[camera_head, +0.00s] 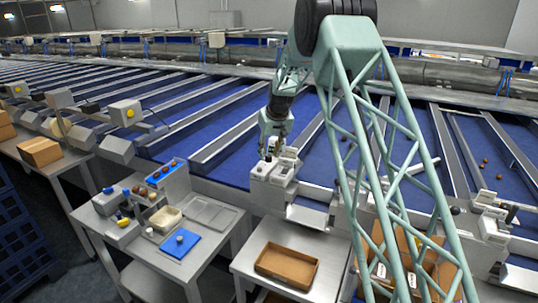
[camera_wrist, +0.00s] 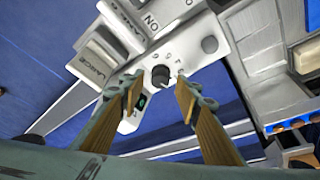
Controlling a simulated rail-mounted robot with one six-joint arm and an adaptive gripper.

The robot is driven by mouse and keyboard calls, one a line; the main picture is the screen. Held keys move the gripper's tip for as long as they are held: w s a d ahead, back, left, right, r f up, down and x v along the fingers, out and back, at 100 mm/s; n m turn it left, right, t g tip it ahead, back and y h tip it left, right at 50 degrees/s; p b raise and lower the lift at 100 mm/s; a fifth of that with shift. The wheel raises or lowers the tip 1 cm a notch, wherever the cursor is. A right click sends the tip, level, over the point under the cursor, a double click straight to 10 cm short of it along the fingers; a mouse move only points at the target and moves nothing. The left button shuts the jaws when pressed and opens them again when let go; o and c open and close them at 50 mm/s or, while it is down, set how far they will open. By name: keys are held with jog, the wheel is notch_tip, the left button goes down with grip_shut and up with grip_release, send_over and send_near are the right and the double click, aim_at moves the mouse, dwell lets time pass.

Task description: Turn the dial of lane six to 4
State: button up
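The dial (camera_wrist: 160,75) is a small dark round knob on a light control panel (camera_wrist: 192,45), with small marks around it that are hard to read. My gripper (camera_wrist: 158,84) is open, its two tan-padded fingers on either side of the dial in the wrist view. A gap shows between each finger and the dial; I cannot tell how far the tips are from the panel. In the head view my gripper (camera_head: 273,148) points down at the light grey control box (camera_head: 272,180) at the lane's near end. The dial is too small to make out there, and I see no lane number.
A side table (camera_head: 205,208) with trays stands at left. A brown tray (camera_head: 287,264) lies in front of the box.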

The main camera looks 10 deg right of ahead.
jog(key=shift+w+f, duration=0.15)
jog(key=shift+f, duration=0.15)
jog(key=shift+c, duration=0.4)
jog(key=c, duration=0.8)
jog(key=shift+d+n+y+b, duration=0.1)
jog(key=shift+n+y+b, duration=0.3)
jog(key=shift+n+b, duration=0.5)
jog(key=shift+d+f+n+g+y+b, duration=0.1)
jog(key=shift+n+g+y+b, duration=0.45)
jog(key=shift+n+b, duration=1.15)
jog(key=n+y, duration=0.1)
jog(key=n, duration=0.3)
jog(key=shift+w+g, duration=0.15)
jog(key=shift+g, duration=0.2)
jog(key=shift+n+g+y+p, duration=0.35)
jog(key=shift+n+g+p, duration=0.45)
jog(key=shift+n, duration=1.5)
jog(key=shift+d, duration=0.1)
